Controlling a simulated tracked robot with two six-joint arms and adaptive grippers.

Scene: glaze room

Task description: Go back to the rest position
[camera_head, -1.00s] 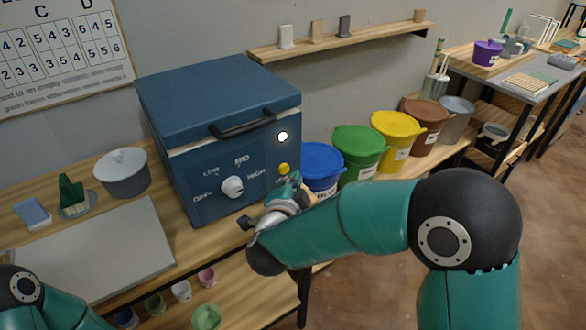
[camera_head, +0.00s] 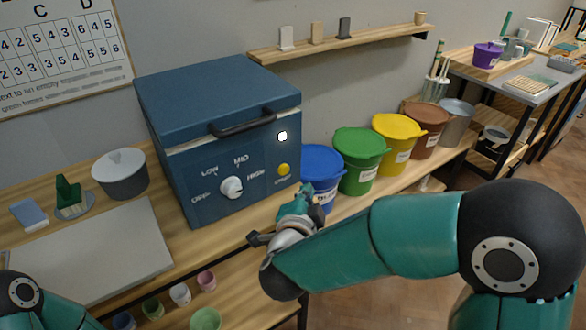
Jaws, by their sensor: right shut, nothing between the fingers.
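My right gripper (camera_head: 306,197) is in front of the blue kiln's lower right corner and the blue bucket. It is small in the view, shut and empty. My right arm reaches in from the lower right. The kiln (camera_head: 245,150) has its lid down, a white knob (camera_head: 231,187), a yellow button (camera_head: 283,169) and a lit white light (camera_head: 282,136). My left arm shows only in the lower left corner; the left gripper is out of view.
Lidded buckets, blue (camera_head: 322,172), green (camera_head: 360,155), yellow (camera_head: 397,135) and brown (camera_head: 430,122), line the bench to the right. Small cups stand on the lower shelf.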

